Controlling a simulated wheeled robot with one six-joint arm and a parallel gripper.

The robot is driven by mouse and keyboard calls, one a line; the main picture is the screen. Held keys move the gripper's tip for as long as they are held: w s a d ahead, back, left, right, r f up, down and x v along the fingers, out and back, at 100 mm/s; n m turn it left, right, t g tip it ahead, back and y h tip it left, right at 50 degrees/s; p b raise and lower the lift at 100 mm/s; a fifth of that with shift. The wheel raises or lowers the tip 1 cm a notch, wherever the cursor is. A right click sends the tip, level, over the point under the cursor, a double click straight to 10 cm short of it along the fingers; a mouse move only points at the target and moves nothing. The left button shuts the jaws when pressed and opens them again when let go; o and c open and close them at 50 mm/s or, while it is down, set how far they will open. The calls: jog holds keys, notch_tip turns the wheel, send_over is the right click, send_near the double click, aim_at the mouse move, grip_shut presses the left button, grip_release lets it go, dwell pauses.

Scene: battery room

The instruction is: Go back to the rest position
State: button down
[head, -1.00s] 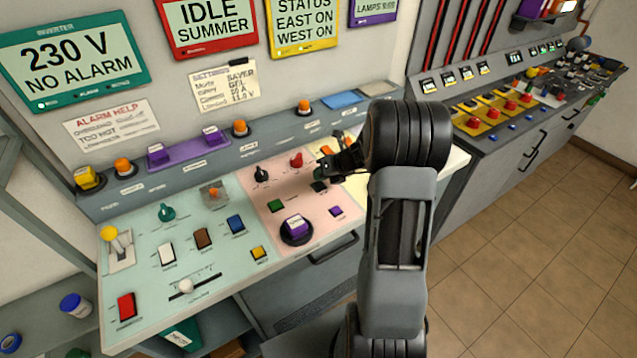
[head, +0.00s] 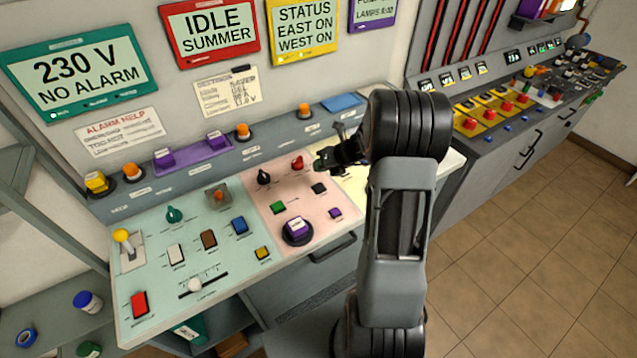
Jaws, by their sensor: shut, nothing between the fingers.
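My gripper (head: 322,160) is small in the head view and partly hidden by my own dark arm. It is shut and empty. My arm stands upright in front of the desk and hides the desk's right part.
Screens reading 230 V no alarm (head: 82,70), idle summer (head: 209,32) and status (head: 304,28) hang behind the desk. A second console (head: 500,150) stands at the right. Tiled floor (head: 520,255) there is clear.

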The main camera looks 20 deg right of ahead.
dwell(0.8)
jog(key=shift+n, duration=0.5)
jog(key=s+n, duration=0.1)
jog(key=n, duration=0.1)
jog(key=s+f+n+g, duration=0.1)
jog(key=n, duration=0.1)
jog(key=s+a+f+n, duration=0.1)
jog(key=n, duration=0.1)
jog(key=shift+g, duration=0.4)
jog(key=s+a+r+n+h, duration=0.3)
jog(key=s+a+r+n, duration=0.2)
jog(key=n, duration=0.9)
jog(key=s+a+r+n+h, duration=0.3)
jog(key=s+a+r+n, duration=0.2)
jog(key=s+r+n, duration=0.6)
jog(key=shift+s+r+n, duration=0.25)
jog(key=shift+s+n, duration=1.45)
jog(key=shift+n, duration=0.5)
